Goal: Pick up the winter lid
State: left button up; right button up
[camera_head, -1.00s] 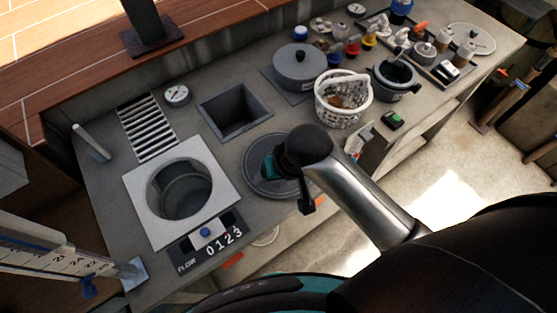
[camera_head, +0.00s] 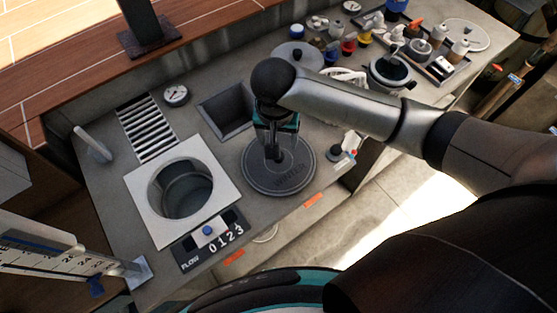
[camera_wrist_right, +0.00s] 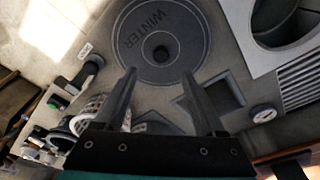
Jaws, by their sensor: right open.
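The winter lid (camera_head: 285,181) is a round dark grey disc lying flat on the grey counter, with WINTER lettered on it. My right gripper (camera_head: 277,156) is over the lid in the head view and hides the knob. In the right wrist view my right gripper (camera_wrist_right: 158,84) is open and empty, its fingertips pointing towards the knob, one on each side and short of it. My left gripper is not in view.
A square white frame with a round opening (camera_head: 150,215) is left of the lid. A square recess (camera_head: 228,110) and a slotted grate (camera_head: 148,129) lie behind.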

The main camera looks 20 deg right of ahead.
aim_at(287, 175)
jog(key=f, duration=0.3)
jog(key=w+f+b, duration=0.1)
jog(key=f, duration=0.6)
jog(key=shift+w+d+f, duration=0.2)
jog(key=shift+w+d, duration=0.1)
jog(key=shift+w, duration=0.05)
jog(key=shift+c, duration=0.4)
grip_shut()
